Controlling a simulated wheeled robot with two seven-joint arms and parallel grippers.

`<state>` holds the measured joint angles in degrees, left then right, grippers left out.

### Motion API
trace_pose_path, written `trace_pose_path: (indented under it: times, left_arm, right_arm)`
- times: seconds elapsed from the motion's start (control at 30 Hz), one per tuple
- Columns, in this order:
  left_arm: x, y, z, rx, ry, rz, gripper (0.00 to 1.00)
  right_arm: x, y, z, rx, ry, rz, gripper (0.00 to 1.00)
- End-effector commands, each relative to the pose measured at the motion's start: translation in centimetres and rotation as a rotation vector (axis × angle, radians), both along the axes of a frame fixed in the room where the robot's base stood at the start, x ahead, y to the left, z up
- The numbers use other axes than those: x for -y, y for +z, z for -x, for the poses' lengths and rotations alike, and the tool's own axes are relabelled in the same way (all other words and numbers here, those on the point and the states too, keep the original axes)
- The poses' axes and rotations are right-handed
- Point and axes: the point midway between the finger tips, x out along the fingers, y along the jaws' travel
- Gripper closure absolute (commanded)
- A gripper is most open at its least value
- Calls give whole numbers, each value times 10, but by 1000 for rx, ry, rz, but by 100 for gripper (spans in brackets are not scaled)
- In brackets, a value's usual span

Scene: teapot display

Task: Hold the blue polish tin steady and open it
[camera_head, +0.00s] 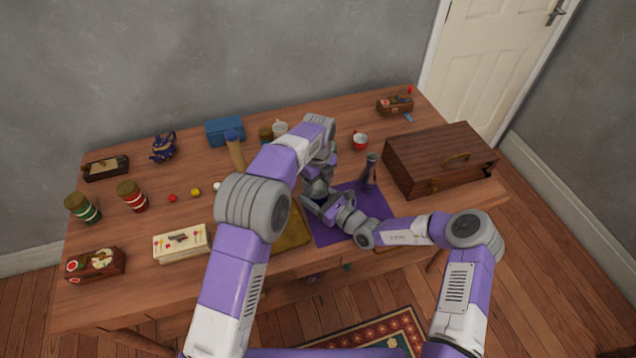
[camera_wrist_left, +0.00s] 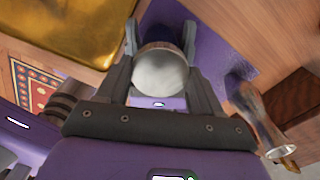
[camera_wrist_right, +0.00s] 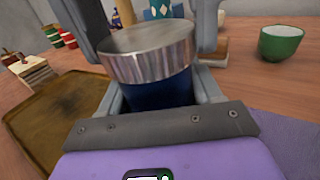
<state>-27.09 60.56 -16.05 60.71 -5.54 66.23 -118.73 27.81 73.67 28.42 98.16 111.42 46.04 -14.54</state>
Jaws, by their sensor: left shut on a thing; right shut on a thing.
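The blue polish tin has a round silver lid and a dark blue body. The tin (camera_wrist_right: 152,75) stands upright between the fingers of my right gripper (camera_wrist_right: 155,60), which is shut on it. In the left wrist view the silver lid (camera_wrist_left: 160,72) sits between the fingers of my left gripper (camera_wrist_left: 160,55), which is shut on it from above. In the head view both grippers meet over the purple mat (camera_head: 376,204), and they hide the tin. The lid appears to be on the body; I see no gap.
A golden-brown tray (camera_head: 292,236) lies left of the mat. A large wooden chest (camera_head: 440,160) is at the right. A green cup (camera_wrist_right: 280,41) shows in the right wrist view.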

Motion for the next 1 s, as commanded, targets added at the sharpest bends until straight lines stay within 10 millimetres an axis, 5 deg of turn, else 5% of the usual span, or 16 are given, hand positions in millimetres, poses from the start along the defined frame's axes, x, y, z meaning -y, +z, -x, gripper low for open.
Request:
trace_pose_path:
  times: [0.27,1.0]
  left_arm:
    - [0,0,0,0,97,0,71]
    - [0,1,0,0,1495,0,71]
  right_arm:
    - [0,0,0,0,-1,0,100]
    - [0,0,0,-1,-1,1,100]
